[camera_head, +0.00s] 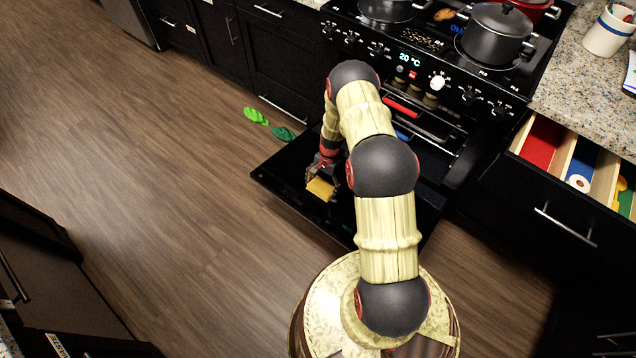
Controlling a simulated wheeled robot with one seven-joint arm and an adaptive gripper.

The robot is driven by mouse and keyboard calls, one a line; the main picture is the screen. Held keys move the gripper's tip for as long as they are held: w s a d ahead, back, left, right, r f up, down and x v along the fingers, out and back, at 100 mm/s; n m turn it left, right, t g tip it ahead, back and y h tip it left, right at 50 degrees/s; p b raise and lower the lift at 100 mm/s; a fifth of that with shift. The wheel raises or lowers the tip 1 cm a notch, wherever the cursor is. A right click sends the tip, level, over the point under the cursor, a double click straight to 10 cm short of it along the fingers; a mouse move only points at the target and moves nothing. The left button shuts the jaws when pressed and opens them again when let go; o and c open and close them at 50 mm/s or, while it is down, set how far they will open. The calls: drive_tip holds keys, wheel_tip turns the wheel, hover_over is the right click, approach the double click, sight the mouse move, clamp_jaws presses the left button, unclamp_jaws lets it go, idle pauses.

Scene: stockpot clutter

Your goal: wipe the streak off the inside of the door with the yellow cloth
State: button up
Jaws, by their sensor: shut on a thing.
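The oven door (288,172) hangs open and lies flat, its dark inside facing up. The yellow cloth (320,188) is at the door's inside surface, left of my arm. My gripper (324,176) is shut on the cloth, over the left part of the door. Whether the cloth presses on the door or hovers just above it, I cannot tell. No streak can be made out; my arm hides much of the door's middle.
A drawer (569,205) with coloured compartments stands open at the right. A black pot (496,36) is on the stove above the oven. The wooden floor at the left is clear.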

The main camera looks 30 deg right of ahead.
sight(336, 202)
drive_tip(key=shift+s+d+f+p, duration=0.15)
drive_tip(key=shift+s+d, duration=0.3)
drive_tip(key=shift+s, duration=0.85)
drive_tip(key=shift+s+d+p, duration=0.2)
drive_tip(key=shift+s+d, duration=0.2)
drive_tip(key=shift+s, duration=0.85)
drive_tip(key=shift+s+d+f+p, duration=0.15)
drive_tip(key=shift+s+d, duration=0.3)
drive_tip(key=shift+s, duration=0.85)
drive_tip(key=shift+r, duration=0.1)
drive_tip(key=shift+p+v, duration=1.8)
drive_tip(key=shift+v, duration=1.2)
drive_tip(key=shift+r, duration=0.1)
drive_tip(key=p+v, duration=0.1)
drive_tip(key=v, duration=0.2)
drive_tip(key=shift+p, duration=0.35)
